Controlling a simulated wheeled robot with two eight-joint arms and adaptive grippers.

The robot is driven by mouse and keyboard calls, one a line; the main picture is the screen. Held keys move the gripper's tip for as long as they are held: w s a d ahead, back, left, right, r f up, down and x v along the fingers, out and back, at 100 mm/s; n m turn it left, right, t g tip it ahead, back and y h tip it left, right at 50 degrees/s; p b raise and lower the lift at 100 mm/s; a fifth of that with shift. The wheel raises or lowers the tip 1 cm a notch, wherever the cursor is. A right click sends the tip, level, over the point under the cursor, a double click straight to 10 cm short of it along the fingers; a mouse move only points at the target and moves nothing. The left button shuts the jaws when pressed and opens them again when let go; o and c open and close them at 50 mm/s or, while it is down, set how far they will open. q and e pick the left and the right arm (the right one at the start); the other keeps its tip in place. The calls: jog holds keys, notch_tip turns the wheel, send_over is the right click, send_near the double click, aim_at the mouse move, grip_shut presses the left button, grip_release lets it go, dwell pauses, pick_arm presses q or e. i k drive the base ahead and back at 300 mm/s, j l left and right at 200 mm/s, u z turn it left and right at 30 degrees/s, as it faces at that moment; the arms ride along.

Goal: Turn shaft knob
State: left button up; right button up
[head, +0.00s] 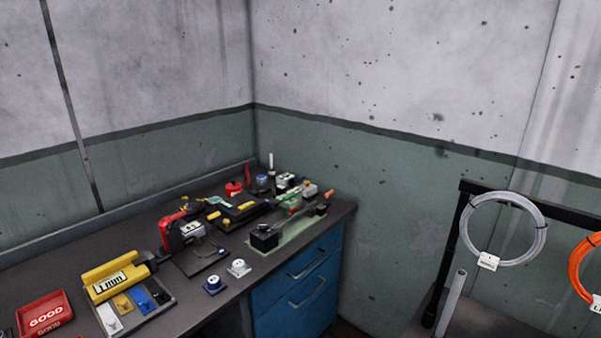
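A fixture on a light green plate (286,240) sits near the front right corner of the workbench. It has a black block (264,238) at its left end, a grey shaft (293,220) running toward the back right, and an orange tip (328,193) at the far end. I cannot tell for sure which part is the shaft knob. Neither of my grippers is in view.
The dark workbench (60,260) has blue drawers (300,290). A red clamp-like tool (172,232), a yellow device (112,278), a red GOOD tray (45,314) and two small round parts (238,268) stand left of the fixture. At right, a rack (455,240) holds grey (470,245) and orange (577,262) coils.

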aim_at(263, 227)
jog(key=i+l, duration=0.15)
jog(key=i, duration=0.35)
jog(key=i+l, duration=0.15)
jog(key=i, duration=0.35)
